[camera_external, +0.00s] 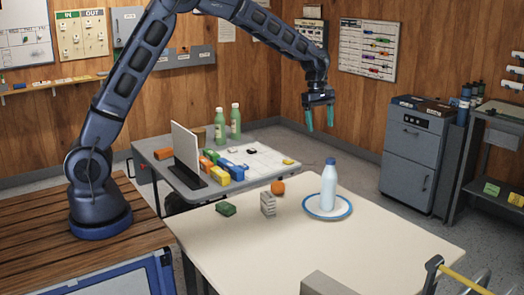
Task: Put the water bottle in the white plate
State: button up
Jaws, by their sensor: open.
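A pale blue-white water bottle (328,186) with a blue cap stands upright on the cream table. It stands on the white plate (343,208), which has a blue rim. My gripper (319,119) is open and empty, with its two teal fingers pointing down. It is in the air above the bottle and a little to its left in the picture, apart from it.
A grey table (150,157) behind holds green bottles (235,121) and colored boxes. The table's front middle is clear.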

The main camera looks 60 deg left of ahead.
jog(key=s+a+r+m+t, duration=0.1)
jog(key=s+a+r+m, duration=0.3)
jog(key=s+a+r, duration=0.55)
jog(key=s+a+r+m+t, duration=0.15)
jog(key=s+r+m, duration=0.4)
jog(key=s, duration=0.85)
jog(key=s+a+m+t+y, duration=0.1)
jog(key=s+a+m, duration=0.2)
jog(key=s, duration=1)
jog(key=s+a+m, duration=0.4)
jog(key=s, duration=0.9)
jog(key=shift+a+f+t+y, duration=0.2)
jog(key=shift+f+t+y, duration=0.15)
jog(key=shift+f+y, duration=0.05)
